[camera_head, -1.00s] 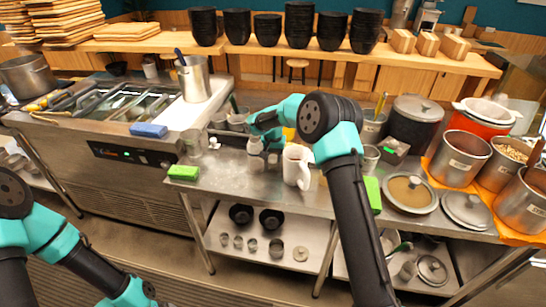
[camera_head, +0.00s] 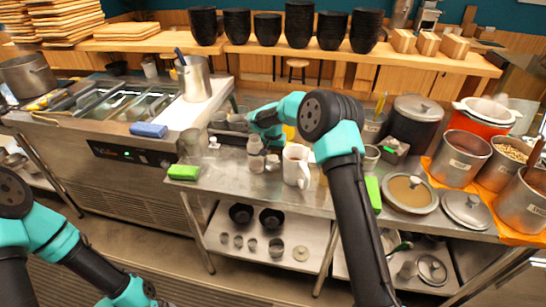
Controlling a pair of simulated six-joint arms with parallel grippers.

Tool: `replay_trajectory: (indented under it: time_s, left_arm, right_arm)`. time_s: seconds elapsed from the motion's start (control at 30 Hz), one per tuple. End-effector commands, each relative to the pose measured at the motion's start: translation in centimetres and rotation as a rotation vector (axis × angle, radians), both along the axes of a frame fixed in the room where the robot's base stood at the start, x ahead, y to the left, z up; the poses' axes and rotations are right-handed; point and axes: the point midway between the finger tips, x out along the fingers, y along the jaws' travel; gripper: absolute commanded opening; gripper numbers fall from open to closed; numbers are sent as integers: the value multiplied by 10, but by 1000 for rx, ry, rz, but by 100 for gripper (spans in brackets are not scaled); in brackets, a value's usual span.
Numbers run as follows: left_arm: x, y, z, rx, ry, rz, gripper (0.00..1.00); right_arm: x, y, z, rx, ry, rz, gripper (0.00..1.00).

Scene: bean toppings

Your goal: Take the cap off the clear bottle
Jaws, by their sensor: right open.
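The clear bottle (camera_head: 255,163) stands upright on the steel counter, left of a white mug. Its narrow top is pale, but it is too small to tell whether the cap is on it. My right gripper (camera_head: 238,123) is open and reaches left above and behind the bottle's top, apart from it. Its fingers are small and partly hard to make out against the containers behind. My left arm is low at the left edge, away from the counter, and its gripper (camera_head: 150,298) is barely visible at the bottom of the picture.
The white mug (camera_head: 296,166) stands close right of the bottle, with a small pale object (camera_head: 272,162) between them. The counter's front (camera_head: 240,190) is bare.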

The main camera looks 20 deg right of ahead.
Motion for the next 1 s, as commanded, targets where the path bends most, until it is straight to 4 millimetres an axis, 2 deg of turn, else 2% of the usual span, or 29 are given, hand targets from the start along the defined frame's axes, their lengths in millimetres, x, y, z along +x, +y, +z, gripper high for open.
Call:
replay_trajectory:
  time_s: [0.4, 0.6, 0.73, 1.0]
  left_arm:
    - [0, 0, 0, 0, 0, 0, 94]
    - [0, 0, 0, 0, 0, 0, 94]
    - [0, 0, 0, 0, 0, 0, 94]
    - [0, 0, 0, 0, 0, 0, 94]
  right_arm:
    - [1, 0, 75, 0, -4, 0, 70]
    - [1, 0, 102, 1, -3, 0, 70]
    - [0, 0, 110, 0, -1, 1, 70]
    - [0, 0, 111, 0, 0, 1, 70]
